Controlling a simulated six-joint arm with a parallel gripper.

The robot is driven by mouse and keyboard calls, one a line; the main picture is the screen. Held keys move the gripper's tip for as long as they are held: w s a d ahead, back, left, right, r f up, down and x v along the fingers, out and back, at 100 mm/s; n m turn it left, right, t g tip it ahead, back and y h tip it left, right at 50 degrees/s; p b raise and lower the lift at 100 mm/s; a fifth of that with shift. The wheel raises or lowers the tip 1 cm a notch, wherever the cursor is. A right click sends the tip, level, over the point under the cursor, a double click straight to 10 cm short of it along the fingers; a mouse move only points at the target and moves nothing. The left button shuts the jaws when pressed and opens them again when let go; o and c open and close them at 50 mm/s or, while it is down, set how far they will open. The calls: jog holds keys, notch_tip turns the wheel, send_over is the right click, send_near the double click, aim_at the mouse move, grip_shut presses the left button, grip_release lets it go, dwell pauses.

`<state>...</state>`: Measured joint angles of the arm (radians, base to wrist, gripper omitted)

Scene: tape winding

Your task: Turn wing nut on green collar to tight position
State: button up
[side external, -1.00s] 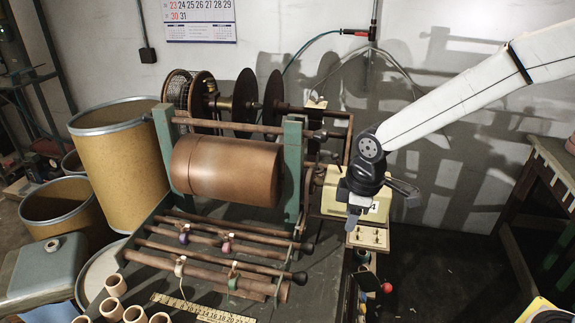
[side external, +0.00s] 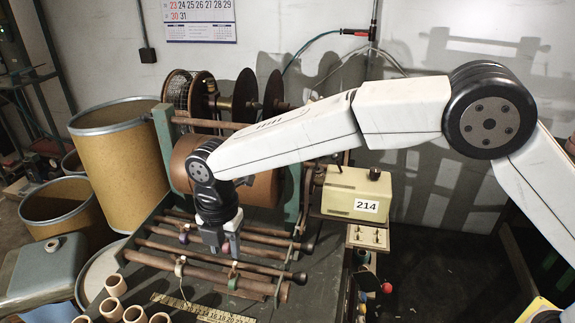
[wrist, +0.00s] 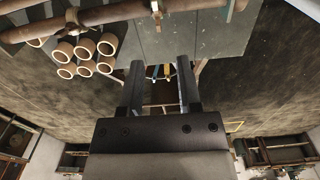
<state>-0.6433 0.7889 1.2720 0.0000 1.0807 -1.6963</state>
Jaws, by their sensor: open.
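The green collar (side external: 233,282) sits on the front rod, right of its middle, in the side view. A small brass wing nut stands on top of it; its angle is too small to tell. My gripper (side external: 225,249) points down over the rods, behind and above the green collar in the picture, apart from it. In the wrist view my gripper (wrist: 160,70) has its two fingers spread with nothing between them. Brass fittings on a rod show at the top edge there, but I cannot tell which collar they belong to.
A cream collar (side external: 180,269) shares the front rod. A purple collar (side external: 183,238) sits on a rod behind. A pink collar is mostly hidden by my gripper. A ruler (side external: 190,306) and several clay-coloured tubes (side external: 134,314) lie in front. A brown drum (side external: 265,188) stands behind.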

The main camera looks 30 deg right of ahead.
aim_at(229, 275)
jog(key=shift+a, duration=0.1)
jog(key=shift+f, duration=3.95)
grip_shut()
